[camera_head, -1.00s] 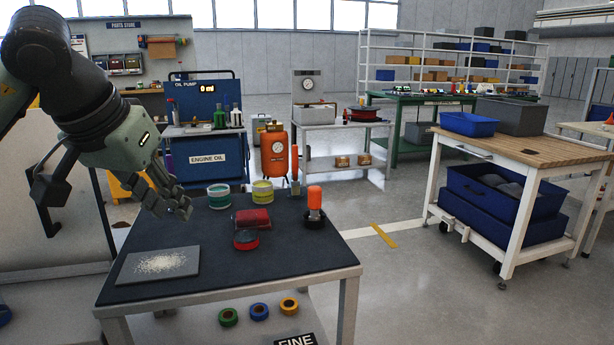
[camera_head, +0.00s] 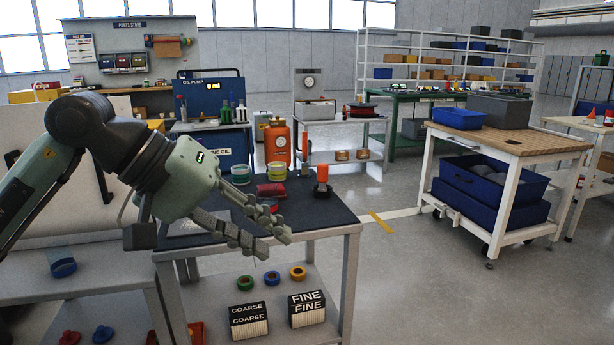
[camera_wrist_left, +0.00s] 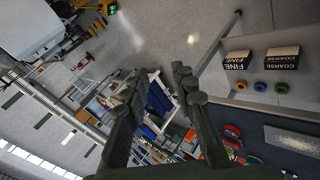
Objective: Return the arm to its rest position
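My left arm comes in from the left in the head view. Its gripper (camera_head: 280,222) hangs in front of the dark-topped work table (camera_head: 330,208), with its two fingers apart and nothing between them. The left wrist view also shows the gripper (camera_wrist_left: 160,78) with a clear gap between the fingers. The arm hides the left part of the table top and most of the pale sanding sheet there. My right gripper is in neither view.
On the table stand an orange-topped item (camera_head: 322,175), a red block (camera_head: 271,190) and tins (camera_head: 241,174). COARSE (camera_head: 248,320) and FINE (camera_head: 306,308) boxes sit on its lower shelf.

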